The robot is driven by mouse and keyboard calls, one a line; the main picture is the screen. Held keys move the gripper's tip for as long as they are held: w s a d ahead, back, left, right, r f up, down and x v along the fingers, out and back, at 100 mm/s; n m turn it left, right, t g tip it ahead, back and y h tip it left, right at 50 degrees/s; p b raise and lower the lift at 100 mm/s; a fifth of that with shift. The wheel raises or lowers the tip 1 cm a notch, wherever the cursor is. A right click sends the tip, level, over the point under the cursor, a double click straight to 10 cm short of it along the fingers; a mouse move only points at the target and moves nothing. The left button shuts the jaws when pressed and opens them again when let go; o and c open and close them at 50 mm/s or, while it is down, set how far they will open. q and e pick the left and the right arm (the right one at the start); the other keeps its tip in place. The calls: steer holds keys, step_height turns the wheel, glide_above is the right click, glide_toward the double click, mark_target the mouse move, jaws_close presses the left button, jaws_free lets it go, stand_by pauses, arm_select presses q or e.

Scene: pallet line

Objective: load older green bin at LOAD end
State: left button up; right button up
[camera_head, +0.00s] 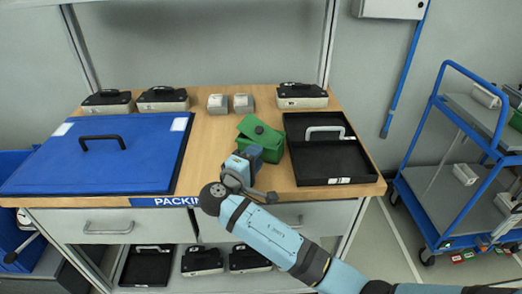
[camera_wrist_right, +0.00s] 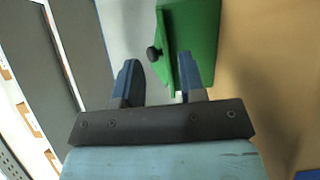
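A green bin (camera_head: 272,154) stands on the packing table, between the blue panel and the black tray. Its green lid (camera_head: 250,124) sits tilted on top and has a round knob. My right gripper (camera_head: 246,160) is at the bin's near left side. In the right wrist view the gripper (camera_wrist_right: 158,80) is open, with its two blue fingertips apart. The lid's edge (camera_wrist_right: 168,72) lies near the right finger, and the dark knob (camera_wrist_right: 153,53) shows beyond the gap. I cannot tell whether the finger touches the lid. My left gripper is not in view.
A blue panel (camera_head: 60,160) with a black handle covers the table's left part. A black tray (camera_head: 333,164) with a grey handle lies right of the bin. Several black-topped boxes (camera_head: 163,98) line the back. A blue trolley (camera_head: 425,190) stands at right; another green object (camera_head: 516,121) is on it.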

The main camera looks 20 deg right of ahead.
mark_target(271, 154)
steer(key=x, duration=0.2)
steer(key=b+x, duration=0.1)
steer(key=x, duration=0.1)
steer(key=shift+f, duration=0.4)
steer(key=shift+r, duration=0.1)
steer(key=shift+c, duration=0.7)
jaws_close()
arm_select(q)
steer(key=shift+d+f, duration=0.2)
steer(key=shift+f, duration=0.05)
arm_select(e)
steer(key=shift+r, duration=0.1)
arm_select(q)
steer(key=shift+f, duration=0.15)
